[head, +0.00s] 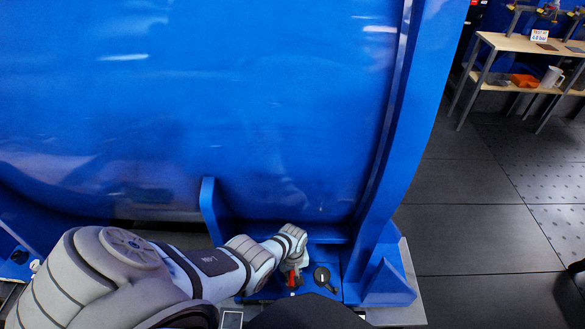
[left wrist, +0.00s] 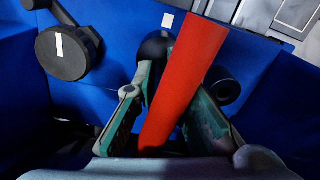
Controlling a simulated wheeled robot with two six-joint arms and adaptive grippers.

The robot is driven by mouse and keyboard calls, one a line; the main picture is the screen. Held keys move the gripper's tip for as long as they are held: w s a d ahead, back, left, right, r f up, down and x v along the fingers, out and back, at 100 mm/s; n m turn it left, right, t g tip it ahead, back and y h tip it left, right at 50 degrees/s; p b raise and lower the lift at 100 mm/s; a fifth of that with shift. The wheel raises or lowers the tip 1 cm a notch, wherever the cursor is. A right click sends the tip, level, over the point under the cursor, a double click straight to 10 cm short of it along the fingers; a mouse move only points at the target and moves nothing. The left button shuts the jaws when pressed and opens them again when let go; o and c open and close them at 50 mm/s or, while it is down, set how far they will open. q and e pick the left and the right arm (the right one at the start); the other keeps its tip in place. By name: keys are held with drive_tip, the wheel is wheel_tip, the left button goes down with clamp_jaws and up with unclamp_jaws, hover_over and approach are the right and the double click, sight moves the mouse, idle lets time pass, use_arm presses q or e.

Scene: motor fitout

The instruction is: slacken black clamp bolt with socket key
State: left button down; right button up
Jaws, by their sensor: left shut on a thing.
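The red bar (left wrist: 180,85), which looks like the handle of the socket key, stands between the green fingers of my left gripper (left wrist: 165,110). The gripper is shut on it. The red also shows low in the head view (head: 292,280), just below my left wrist. A black round part (left wrist: 153,48) shows partly behind the bar and finger; I cannot tell whether it is the clamp bolt. A larger black round head (left wrist: 72,62) with a white mark sits to the left, apart from the gripper; it also shows in the head view (head: 322,275). The key's lower end is hidden. My right gripper is not in view.
A large blue housing (head: 200,110) fills the space behind, with a blue rib (head: 209,205) close to my left arm. A blue foot bracket (head: 388,280) stands to the right. A black ring (left wrist: 225,90) lies right of the bar. A wooden bench (head: 510,42) is far right.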

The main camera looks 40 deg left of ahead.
use_arm(q)
drive_tip(key=n, duration=0.5)
drive_tip(key=shift+s, duration=0.2)
drive_tip(key=shift+n, duration=3.1)
drive_tip(key=shift+m, duration=0.4)
wheel_tip(320, 180, up, 8)
drive_tip(key=p, duration=0.8)
drive_tip(key=shift+w+f, duration=0.1)
drive_tip(key=shift+f, duration=0.1)
drive_tip(key=shift+r, duration=0.15)
